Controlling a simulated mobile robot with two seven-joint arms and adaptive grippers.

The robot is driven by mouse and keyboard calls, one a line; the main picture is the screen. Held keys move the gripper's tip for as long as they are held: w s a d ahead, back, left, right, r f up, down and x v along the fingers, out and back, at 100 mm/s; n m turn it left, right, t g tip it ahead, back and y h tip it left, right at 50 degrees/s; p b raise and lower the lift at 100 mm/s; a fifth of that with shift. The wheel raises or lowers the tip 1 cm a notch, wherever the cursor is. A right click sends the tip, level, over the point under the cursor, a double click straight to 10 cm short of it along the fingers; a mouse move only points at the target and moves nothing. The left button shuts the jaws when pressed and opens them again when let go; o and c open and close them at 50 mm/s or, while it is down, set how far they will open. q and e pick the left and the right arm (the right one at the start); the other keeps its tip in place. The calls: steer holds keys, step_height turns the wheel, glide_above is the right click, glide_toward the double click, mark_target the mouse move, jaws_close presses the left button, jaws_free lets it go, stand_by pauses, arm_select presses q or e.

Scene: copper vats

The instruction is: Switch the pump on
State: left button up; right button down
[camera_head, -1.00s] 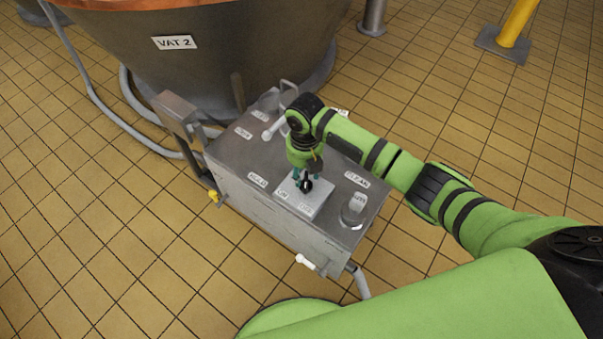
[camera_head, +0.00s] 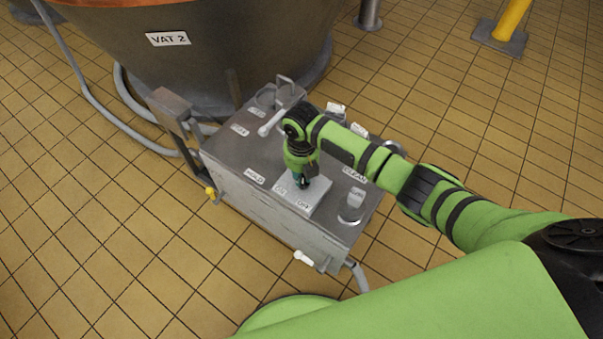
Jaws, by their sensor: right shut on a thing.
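The pump's switch plate (camera_head: 315,193) is a pale square on top of the grey metal control box. It carries an ON label (camera_head: 280,189) at its left and an OFF label (camera_head: 303,203) nearer its front corner. My right gripper (camera_head: 303,183) points down over the middle of the plate. Its fingers are shut on the small dark switch handle, which they mostly hide. I cannot tell which way the handle is set. My left gripper is not in view.
The control box (camera_head: 230,160) also bears HOLD and CLEAN labels, a white-handled lever (camera_head: 271,122) at the back and a round fitting (camera_head: 352,205) at the right. The dark vat labelled VAT 2 (camera_head: 168,39) stands behind. Hoses run along the left. Tiled floor around is open.

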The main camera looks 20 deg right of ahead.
steer(key=shift+r+m+p, duration=0.1)
steer(key=shift+m+p, duration=0.35)
steer(key=shift+m, duration=0.05)
steer(key=m+p, duration=0.2)
steer(key=m, duration=0.1)
steer(key=shift+w+m+p, duration=0.15)
steer(key=shift+m+p, duration=0.25)
steer(key=shift+m, duration=0.5)
steer(key=shift+m+p, duration=0.4)
steer(key=shift+p, duration=0.1)
steer(key=m+p, duration=0.1)
steer(key=m, duration=0.2)
steer(key=shift+w, duration=0.15)
steer(key=shift+m+p, duration=0.3)
steer(key=shift+m, duration=0.4)
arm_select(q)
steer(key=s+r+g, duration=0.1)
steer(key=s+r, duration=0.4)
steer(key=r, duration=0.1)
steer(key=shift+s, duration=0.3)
arm_select(e)
steer(key=shift+w+m, duration=0.1)
steer(key=shift+m, duration=0.5)
